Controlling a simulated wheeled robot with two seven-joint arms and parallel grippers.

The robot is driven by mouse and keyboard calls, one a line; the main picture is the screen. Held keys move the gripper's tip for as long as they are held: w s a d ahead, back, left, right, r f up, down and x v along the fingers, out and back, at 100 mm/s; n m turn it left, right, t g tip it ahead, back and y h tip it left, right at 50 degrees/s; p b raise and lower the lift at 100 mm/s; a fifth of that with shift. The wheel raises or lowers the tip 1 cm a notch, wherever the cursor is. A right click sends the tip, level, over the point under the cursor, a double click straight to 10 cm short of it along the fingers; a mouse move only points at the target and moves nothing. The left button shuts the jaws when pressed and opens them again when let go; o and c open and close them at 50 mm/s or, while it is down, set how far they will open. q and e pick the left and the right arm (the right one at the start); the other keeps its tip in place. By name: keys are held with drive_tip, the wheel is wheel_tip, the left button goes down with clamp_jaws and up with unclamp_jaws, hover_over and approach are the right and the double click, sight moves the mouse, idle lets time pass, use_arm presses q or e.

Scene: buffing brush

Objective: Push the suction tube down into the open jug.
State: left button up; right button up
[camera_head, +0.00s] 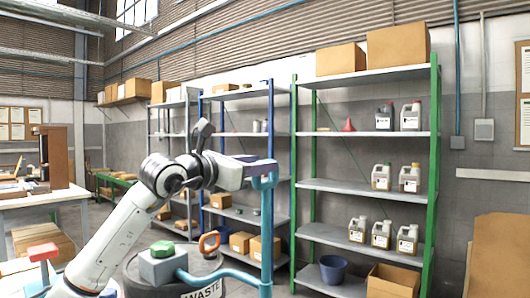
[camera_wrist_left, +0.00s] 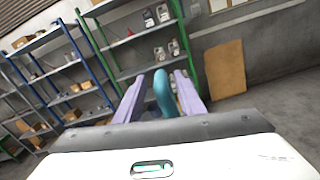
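The suction tube (camera_head: 266,228) is a teal pipe that stands upright in the head view. Its lower end bends towards a grey box with a green top. My left gripper (camera_head: 266,168) is at its upper end. In the left wrist view a curved part of the tube (camera_wrist_left: 163,92) shows between the two purple fingers of my left gripper (camera_wrist_left: 160,75). The fingers are apart, with gaps beside the tube. Several jugs stand on the green-framed shelf, one of them (camera_head: 411,117) at the upper right. I cannot tell which jug is open. My right gripper is not in view.
The grey box (camera_head: 162,266) sits above a dark waste bin (camera_head: 135,284), next to an orange ring (camera_head: 209,242). The green-framed shelf (camera_head: 365,187) and blue-framed shelf (camera_head: 238,208) stand behind. A brown board (camera_head: 497,255) leans at the right. A table (camera_head: 40,197) stands at the left.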

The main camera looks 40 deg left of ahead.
use_arm(q)
drive_tip(key=shift+w+d+r+p, duration=0.1)
drive_tip(key=shift+w+p, duration=0.35)
drive_tip(key=shift+w, duration=0.9)
drive_tip(key=shift+f, duration=0.2)
clamp_jaws()
